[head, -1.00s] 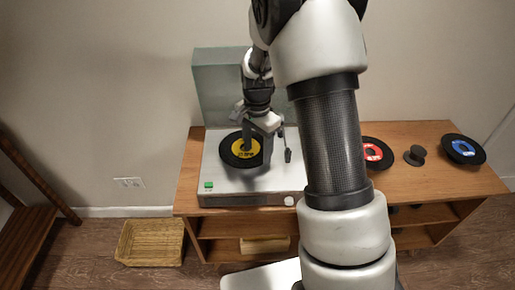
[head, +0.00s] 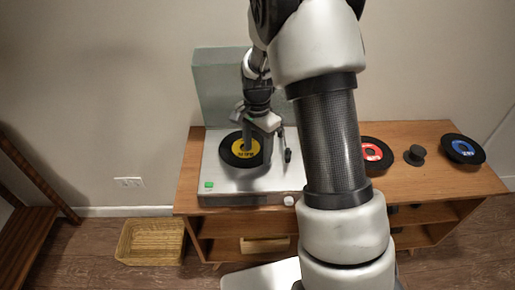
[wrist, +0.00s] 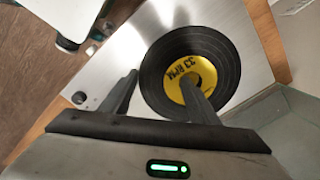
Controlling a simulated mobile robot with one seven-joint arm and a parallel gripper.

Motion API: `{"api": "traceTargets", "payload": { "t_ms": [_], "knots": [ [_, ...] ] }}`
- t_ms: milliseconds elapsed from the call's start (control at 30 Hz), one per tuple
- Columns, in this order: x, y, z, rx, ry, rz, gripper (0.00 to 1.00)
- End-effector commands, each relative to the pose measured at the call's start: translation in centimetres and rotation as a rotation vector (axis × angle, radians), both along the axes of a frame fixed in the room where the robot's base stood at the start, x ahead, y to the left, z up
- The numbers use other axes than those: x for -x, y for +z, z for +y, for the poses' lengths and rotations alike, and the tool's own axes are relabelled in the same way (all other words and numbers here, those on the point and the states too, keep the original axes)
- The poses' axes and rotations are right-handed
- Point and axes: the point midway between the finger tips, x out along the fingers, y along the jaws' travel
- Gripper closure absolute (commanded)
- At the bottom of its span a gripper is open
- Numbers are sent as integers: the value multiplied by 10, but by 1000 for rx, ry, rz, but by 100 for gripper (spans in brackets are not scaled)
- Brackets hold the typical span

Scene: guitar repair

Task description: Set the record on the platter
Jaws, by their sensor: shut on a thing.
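A black record with a yellow "33 RPM" label (head: 232,161) lies level over the left part of the silver turntable (head: 217,186); the wrist view also shows the record (wrist: 225,62). My gripper (head: 258,146) is shut on it. In the wrist view, my gripper (wrist: 160,76) has one finger at the label's centre and the other just outside the record's left rim. The platter is hidden beneath the record, and I cannot tell whether the record touches it.
The turntable stands on a wooden cabinet (head: 410,184), its grey-green lid (head: 215,85) raised behind. The tonearm (head: 288,153) is close right of my gripper. A red-label record (head: 374,153), a small black knob-like piece (head: 414,155) and a blue-label record (head: 463,150) lie farther right. A basket (head: 151,242) is on the floor.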

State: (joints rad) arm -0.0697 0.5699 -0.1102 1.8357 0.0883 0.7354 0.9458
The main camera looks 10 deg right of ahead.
Motion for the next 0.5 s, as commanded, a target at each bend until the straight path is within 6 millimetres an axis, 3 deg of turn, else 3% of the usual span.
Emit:
{"api": "traceTargets", "payload": {
  "t_ms": [67, 500],
  "knots": [
    [5, -5, 0, 1, 0, 15, 67],
    [3, 11, 0, 1, 1, 9, 66]
  ]
}}
